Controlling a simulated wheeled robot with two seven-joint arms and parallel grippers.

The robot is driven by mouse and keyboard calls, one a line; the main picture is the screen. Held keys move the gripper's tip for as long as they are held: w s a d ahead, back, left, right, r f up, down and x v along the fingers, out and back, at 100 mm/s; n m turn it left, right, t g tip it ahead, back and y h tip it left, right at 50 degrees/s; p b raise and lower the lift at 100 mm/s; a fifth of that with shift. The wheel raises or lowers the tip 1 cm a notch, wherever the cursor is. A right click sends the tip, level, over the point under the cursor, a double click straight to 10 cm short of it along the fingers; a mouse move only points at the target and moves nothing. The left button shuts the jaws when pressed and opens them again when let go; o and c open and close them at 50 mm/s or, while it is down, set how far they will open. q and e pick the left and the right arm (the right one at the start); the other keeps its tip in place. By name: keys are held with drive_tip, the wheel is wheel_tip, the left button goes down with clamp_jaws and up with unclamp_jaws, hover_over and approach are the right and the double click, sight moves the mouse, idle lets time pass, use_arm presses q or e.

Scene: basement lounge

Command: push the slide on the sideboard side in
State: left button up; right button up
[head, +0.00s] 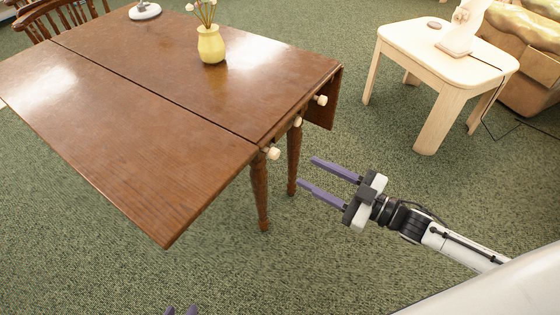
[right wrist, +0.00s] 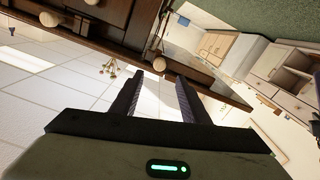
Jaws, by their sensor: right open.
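The brown drop-leaf table (head: 130,95) has its near leaf raised and its far leaf (head: 327,105) hanging down. Three pale knobs show at its right end: a near one (head: 272,153), a middle one (head: 297,122) and a far one (head: 320,100). The near and far knobs stand out from the end; which is on the sideboard side I cannot tell. My right gripper (head: 306,171) is open and empty, low and right of the near knob, apart from it.
A yellow vase (head: 211,45) with flowers and a white object (head: 145,11) stand on the table. A pale side table (head: 440,50) with a lamp stands at the right. Pale cabinets (right wrist: 222,48) show in the right wrist view. Green carpet around my right gripper is clear.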

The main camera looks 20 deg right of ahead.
sight(278, 155)
drive_tip(key=b+x, duration=0.1)
drive_tip(key=x, duration=0.9)
drive_tip(key=shift+w+a+r, duration=0.1)
drive_tip(key=shift+r, duration=0.05)
clamp_jaws()
